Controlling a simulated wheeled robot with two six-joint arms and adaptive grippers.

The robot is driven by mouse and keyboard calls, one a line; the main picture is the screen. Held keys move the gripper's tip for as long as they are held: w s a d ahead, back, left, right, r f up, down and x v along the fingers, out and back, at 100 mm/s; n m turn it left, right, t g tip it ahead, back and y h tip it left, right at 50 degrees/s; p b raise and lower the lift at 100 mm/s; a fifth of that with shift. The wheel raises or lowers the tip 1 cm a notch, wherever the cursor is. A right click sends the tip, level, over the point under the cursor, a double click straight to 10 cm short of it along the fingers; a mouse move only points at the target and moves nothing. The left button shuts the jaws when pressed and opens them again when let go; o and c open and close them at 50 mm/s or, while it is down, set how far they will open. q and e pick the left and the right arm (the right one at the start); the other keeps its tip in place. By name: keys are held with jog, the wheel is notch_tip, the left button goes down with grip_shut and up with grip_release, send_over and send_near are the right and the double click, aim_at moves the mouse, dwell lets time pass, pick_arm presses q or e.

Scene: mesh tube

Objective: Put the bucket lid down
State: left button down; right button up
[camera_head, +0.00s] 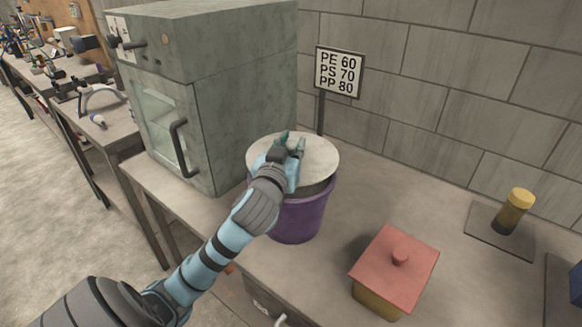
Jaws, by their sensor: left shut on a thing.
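The purple bucket (302,216) stands on the workbench to the right of the grey-green oven. Its pale round lid (318,158) is at the bucket's mouth, roughly level. A dark band shows between the lid and the purple wall on the right; I cannot tell whether the lid rests on the rim or is a little above it. My left gripper (289,146) is shut on the lid near its middle. The gripper hides the grasped part, and my arm covers the bucket's left side. My right gripper is not in view.
The oven (182,100) stands close on the left. A sign (339,72) on a post stands behind the bucket. A red-lidded box (396,266) is at the front right. A yellow-capped cylinder (515,207) stands on a dark plate farther right. Bare bench lies between them.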

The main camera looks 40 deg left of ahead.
pick_arm(q)
notch_tip(320, 180, down, 4)
jog(key=shift+s+r, duration=0.1)
jog(key=c, duration=1.4)
grip_release()
jog(key=shift+o, duration=0.2)
